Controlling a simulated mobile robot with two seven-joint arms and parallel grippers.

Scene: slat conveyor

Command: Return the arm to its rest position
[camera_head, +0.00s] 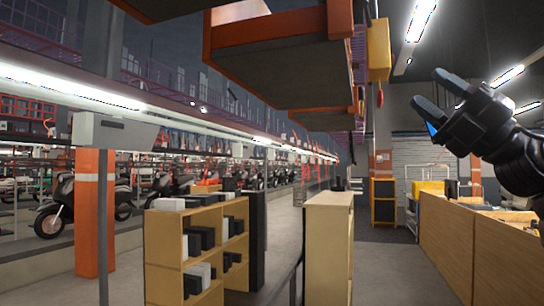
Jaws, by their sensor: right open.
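My right gripper (428,90) is raised at the upper right, with its black arm coming in from the right edge. Its two dark grey fingers point left and are spread apart, with nothing between them. A small blue patch shows just below the lower finger; I cannot tell what it belongs to. The gripper is in open air and appears clear of the things around it. My left gripper is not in view.
A wooden shelf (207,232) with black and white boxes stands at centre left. Another wooden cabinet (329,235) is right of it. A long wooden counter (447,235) lies below my right arm. An orange-edged platform (285,75) hangs overhead. Grey floor (385,270) is clear between cabinet and counter.

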